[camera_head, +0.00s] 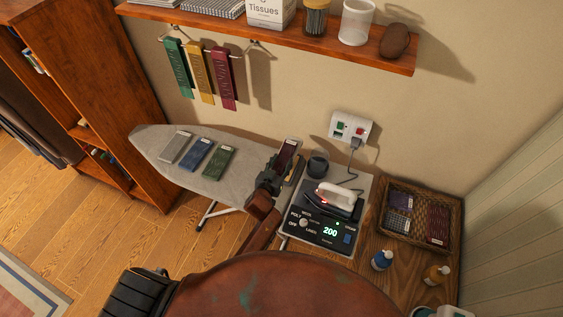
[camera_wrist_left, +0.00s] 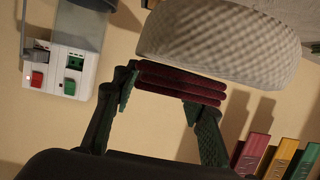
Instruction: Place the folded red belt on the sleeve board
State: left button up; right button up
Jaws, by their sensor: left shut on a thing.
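In the left wrist view the belt (camera_wrist_left: 180,82) shows as stacked layers between the two fingers. Grey (camera_head: 175,147), blue (camera_head: 196,155) and green (camera_head: 218,163) folded belts lie side by side on the board. My right gripper is not in view.
An iron (camera_head: 338,197) on its station (camera_head: 320,232) and a dark cup (camera_head: 318,164) stand just right of the gripper. A wicker basket (camera_head: 422,194) holds several folded items. Green, yellow and red strips (camera_head: 224,78) hang on the wall below a shelf (camera_head: 280,38).

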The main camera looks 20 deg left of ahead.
pick_arm(q)
jog(key=shift+f, duration=0.15)
jog(key=o, duration=1.1)
jog(key=shift+c, duration=0.2)
jog(key=shift+s+r, duration=0.15)
jog(key=shift+r, duration=0.05)
jog(key=v, duration=1.1)
jog(key=shift+s+r, duration=0.15)
jog(key=shift+s, duration=0.2)
